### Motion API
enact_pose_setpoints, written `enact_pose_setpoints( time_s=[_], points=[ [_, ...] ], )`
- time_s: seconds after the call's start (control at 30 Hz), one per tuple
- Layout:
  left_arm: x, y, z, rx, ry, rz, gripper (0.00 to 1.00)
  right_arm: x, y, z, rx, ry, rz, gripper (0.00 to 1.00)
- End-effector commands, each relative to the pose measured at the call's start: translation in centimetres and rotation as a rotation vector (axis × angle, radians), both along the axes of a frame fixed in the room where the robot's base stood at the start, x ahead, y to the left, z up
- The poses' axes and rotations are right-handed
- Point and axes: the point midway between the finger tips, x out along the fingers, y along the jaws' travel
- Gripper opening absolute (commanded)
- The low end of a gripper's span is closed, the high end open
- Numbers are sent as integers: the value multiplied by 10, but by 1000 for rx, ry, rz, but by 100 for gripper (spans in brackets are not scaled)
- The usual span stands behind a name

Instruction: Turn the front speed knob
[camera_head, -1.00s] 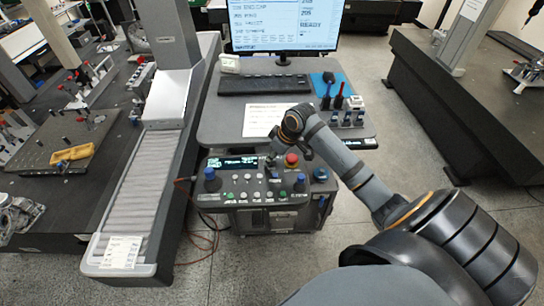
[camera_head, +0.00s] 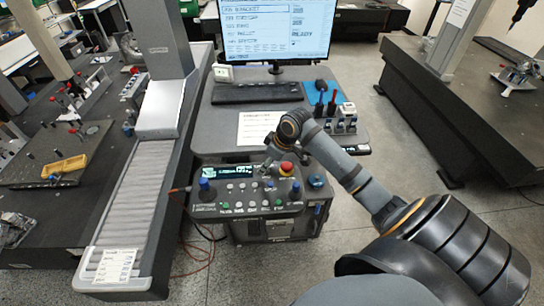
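The control panel (camera_head: 222,197) stands in the middle, with a lit display, several buttons, a red emergency button (camera_head: 287,168) and blue-capped knobs. One blue knob (camera_head: 206,187) is at its left end and a smaller blue-capped knob (camera_head: 295,189) is near the right front. I cannot tell from labels which is the front speed knob. My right arm comes in from the right, and its gripper (camera_head: 271,166) hangs over the rear right part of the panel, left of the red button. Its fingers are small and dark, partly hidden by the wrist. My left gripper is not in view.
Behind the panel are a keyboard (camera_head: 257,93), a paper sheet (camera_head: 258,128), a monitor (camera_head: 275,32) and a small rack of tools (camera_head: 340,122). A ribbed machine rail (camera_head: 140,195) runs along the left. A dark granite table (camera_head: 465,110) stands at right. Cables hang left of the panel.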

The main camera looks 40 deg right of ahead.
Motion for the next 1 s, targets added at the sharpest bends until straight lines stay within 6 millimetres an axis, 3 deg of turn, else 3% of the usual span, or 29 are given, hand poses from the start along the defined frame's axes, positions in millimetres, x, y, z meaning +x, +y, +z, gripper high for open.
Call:
enact_pose_setpoints(
  time_s=[0.2,0.4,0.63,1.0],
  points=[
    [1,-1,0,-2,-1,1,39,-18,-11,48,-12,-2,4,48],
    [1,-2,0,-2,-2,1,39,-31,-16,81,-10,1,2,48],
    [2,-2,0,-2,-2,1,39,-37,-17,97,-4,-1,1,48],
    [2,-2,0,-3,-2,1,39,-37,-17,100,0,0,1,48]
  ],
)
